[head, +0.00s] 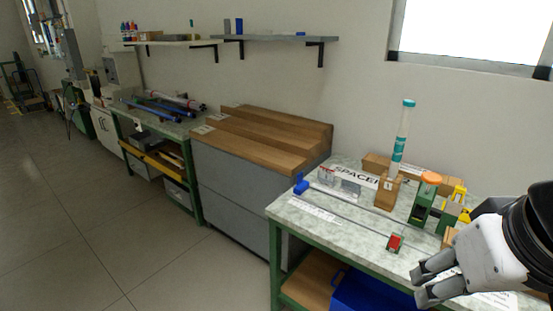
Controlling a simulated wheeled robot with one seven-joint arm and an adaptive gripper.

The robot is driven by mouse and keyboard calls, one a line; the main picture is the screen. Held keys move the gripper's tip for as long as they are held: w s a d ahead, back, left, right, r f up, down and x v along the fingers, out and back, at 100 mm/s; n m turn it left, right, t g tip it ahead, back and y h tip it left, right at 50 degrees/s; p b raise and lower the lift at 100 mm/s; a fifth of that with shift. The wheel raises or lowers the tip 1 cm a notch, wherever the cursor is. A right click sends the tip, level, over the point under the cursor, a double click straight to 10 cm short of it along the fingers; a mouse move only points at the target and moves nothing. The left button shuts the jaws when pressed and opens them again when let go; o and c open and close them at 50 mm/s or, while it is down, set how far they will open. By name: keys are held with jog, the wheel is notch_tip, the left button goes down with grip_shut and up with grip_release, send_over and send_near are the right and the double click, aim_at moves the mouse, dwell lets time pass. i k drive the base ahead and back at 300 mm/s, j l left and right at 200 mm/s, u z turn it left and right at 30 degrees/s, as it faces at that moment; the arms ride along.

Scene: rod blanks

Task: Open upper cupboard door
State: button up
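No wall-hung cupboard with a door is in view; only open shelves hang on the wall. A low grey cabinet (237,205) with a stepped wooden top stands at mid-picture. Its front shows an upper and a lower grey panel, both flush; I cannot tell whether either is a door, and no handle can be made out. My gripper (418,286) is at the lower right, above the front of the marble-topped workbench (330,205). Its two grey fingers point left and stand apart, with nothing seen between them. It is well away from the cabinet.
A blue bin (365,295) is below. Two wall shelves (275,38) hang behind. Open floor (130,240) lies left.

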aim_at(253, 187)
jog(key=u, duration=0.6)
jog(key=i+j, duration=0.2)
jog(key=i, duration=0.2)
jog(key=i+j, duration=0.2)
jog(key=i, duration=0.15)
jog(key=i+j, duration=0.25)
jog(key=i, duration=0.15)
